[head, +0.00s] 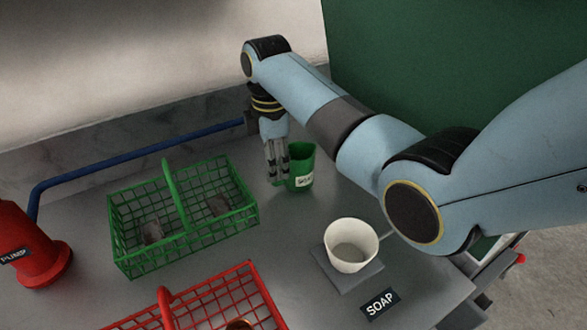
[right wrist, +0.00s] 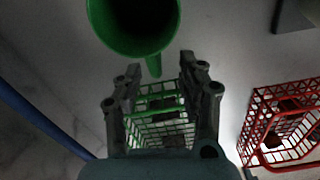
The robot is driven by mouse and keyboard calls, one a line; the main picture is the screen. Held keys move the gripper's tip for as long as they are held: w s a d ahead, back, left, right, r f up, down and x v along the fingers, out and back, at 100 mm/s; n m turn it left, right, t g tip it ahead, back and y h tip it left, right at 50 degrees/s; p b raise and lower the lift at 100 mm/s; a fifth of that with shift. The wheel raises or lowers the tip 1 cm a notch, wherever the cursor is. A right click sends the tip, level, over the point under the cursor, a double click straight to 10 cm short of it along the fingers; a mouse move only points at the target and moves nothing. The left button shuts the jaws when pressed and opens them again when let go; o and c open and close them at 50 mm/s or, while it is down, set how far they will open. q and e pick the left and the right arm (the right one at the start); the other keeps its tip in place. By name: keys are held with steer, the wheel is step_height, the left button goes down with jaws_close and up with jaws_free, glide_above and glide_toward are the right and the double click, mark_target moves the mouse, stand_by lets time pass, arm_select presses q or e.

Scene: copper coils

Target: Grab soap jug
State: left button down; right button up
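The green soap jug (head: 301,168) stands upright on the grey counter, with a white label on its side. In the right wrist view the jug (right wrist: 133,42) is at the top, seen into its open mouth, with a green handle-like part pointing toward my fingers. My right gripper (head: 277,181) points down close beside the jug's left side. In the right wrist view its two fingers (right wrist: 162,72) are apart with nothing clearly held between them. The end of the green part appears near the gap between the fingertips; contact cannot be told. My left gripper is not in view.
A green wire basket (head: 122,232) is left of the jug, and a red basket (head: 247,268) is at the front. A white cup (head: 350,258) stands on a grey pad by the SOAP sign (head: 380,304). A red pump (head: 30,250) and blue pipe (head: 110,162) are left.

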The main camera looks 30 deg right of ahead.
mark_target(273, 184)
steer(key=f, duration=0.5)
steer(key=shift+w+a+f, duration=0.1)
steer(key=shift+w+f, duration=0.15)
steer(key=shift+f, duration=0.05)
steer(key=shift+c, duration=0.9)
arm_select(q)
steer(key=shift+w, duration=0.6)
arm_select(e)
jaws_close()
